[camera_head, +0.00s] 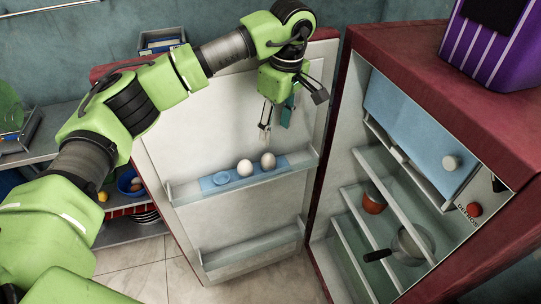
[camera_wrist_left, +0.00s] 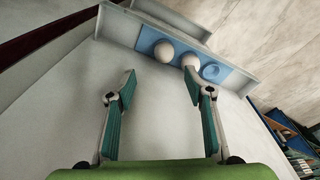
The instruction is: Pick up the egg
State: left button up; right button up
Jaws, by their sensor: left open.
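Two pale eggs sit side by side in a blue egg holder (camera_head: 221,179) on the upper shelf of the open fridge door. In the head view the left egg (camera_head: 245,168) is white and the right egg (camera_head: 268,160) is slightly browner. The wrist view shows one egg (camera_wrist_left: 164,52) and the other egg (camera_wrist_left: 191,61) beyond the fingertips. My left gripper (camera_head: 277,122) is open and empty, above the eggs and apart from them. It also shows in the left wrist view (camera_wrist_left: 159,80), with its fingers spread wide. My right gripper is out of view.
The door shelf's clear front rail (camera_head: 250,178) runs before the eggs. A lower door shelf (camera_head: 250,250) looks empty. The red fridge (camera_head: 338,120) stands open at right, holding an orange-red bowl (camera_head: 374,203) and a pan (camera_head: 412,240).

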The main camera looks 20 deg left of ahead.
pick_arm(q)
send_over(269, 154)
jog(key=d, duration=0.1)
notch_tip(269, 154, down, 4)
jog(key=shift+d+f+p, duration=0.1)
jog(key=shift+f+p, duration=0.15)
jog(key=shift+p, duration=0.1)
jog(key=shift+w+f, duration=0.1)
jog(key=shift+f, duration=0.25)
jog(key=shift+s+a+f+p, duration=0.2)
jog(key=shift+f+p, duration=0.2)
jog(key=shift+f, duration=0.2)
jog(key=shift+s+a+f+p, duration=0.15)
jog(key=shift+f+p, duration=0.2)
jog(key=shift+f, duration=0.2)
jog(key=shift+w+a+f, duration=0.1)
jog(key=shift+a+f, duration=0.05)
jog(key=shift+f, duration=0.45)
jog(key=shift+a+f, duration=0.1)
jog(key=shift+f, duration=0.5)
jog(key=shift+f+p, duration=0.25)
jog(key=shift+p, duration=0.05)
jog(key=shift+w+f, duration=0.1)
jog(key=c, duration=0.8)
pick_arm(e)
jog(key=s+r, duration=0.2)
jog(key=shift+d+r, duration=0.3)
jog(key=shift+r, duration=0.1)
